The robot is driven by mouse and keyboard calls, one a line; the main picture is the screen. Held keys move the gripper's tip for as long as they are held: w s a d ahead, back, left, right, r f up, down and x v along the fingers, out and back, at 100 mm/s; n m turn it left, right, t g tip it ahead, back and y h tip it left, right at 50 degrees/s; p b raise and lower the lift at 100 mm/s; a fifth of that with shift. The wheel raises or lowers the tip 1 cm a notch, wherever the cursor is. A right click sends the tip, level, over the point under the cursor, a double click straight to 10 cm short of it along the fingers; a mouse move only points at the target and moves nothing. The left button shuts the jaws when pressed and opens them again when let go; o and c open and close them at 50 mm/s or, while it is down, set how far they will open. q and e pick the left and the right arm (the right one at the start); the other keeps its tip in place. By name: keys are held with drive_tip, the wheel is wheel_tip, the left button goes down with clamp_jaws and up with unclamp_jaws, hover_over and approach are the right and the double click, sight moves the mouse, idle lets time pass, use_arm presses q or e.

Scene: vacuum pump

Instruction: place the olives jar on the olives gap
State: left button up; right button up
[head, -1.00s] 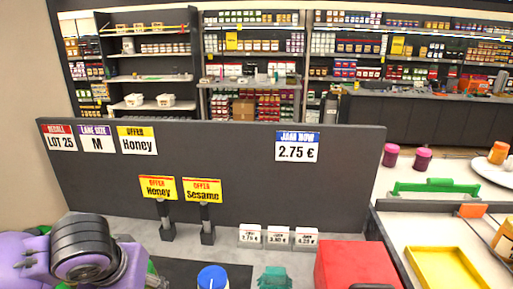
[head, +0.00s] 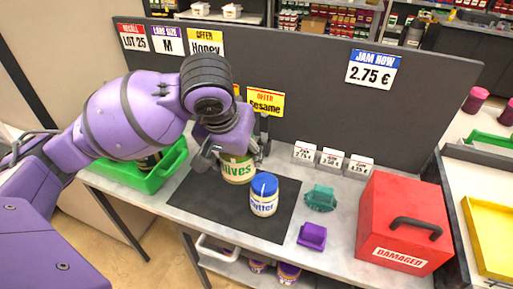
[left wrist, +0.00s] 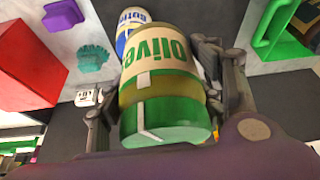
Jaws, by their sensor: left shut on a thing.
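The olives jar (head: 238,170), yellow-green with a white label, is upright over the back of the dark mat (head: 205,207). My left gripper (head: 232,153) reaches it from above and is shut on it. In the left wrist view the jar (left wrist: 160,85) sits between the two fingers, its green lid toward the palm. I cannot tell whether its base touches the mat. A butter jar (head: 264,195) with a blue lid stands just in front and to the right. I cannot make out the olives gap. My right gripper is not in view.
A green crate (head: 130,173) is left of the mat, partly behind my arm. A teal item (head: 321,198), a purple item (head: 312,236) and a red DAMAGED box (head: 405,225) are to the right. A dark panel (head: 310,100) with signs and small price tags (head: 331,158) stands behind.

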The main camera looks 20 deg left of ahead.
use_arm(q)
drive_tip(key=s+a+f, duration=0.5)
drive_tip(key=a+f, duration=0.1)
drive_tip(key=a, duration=0.1)
drive_tip(key=m+h+b, duration=0.1)
drive_tip(key=m+b, duration=0.2)
drive_tip(key=b, duration=0.4)
hover_over(216, 193)
drive_tip(key=shift+s+f, duration=0.1)
drive_tip(key=shift+f, duration=6.4)
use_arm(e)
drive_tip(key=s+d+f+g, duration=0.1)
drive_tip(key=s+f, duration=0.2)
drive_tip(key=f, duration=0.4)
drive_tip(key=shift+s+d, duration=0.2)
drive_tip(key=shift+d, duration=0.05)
use_arm(q)
drive_tip(key=shift+f, duration=0.15)
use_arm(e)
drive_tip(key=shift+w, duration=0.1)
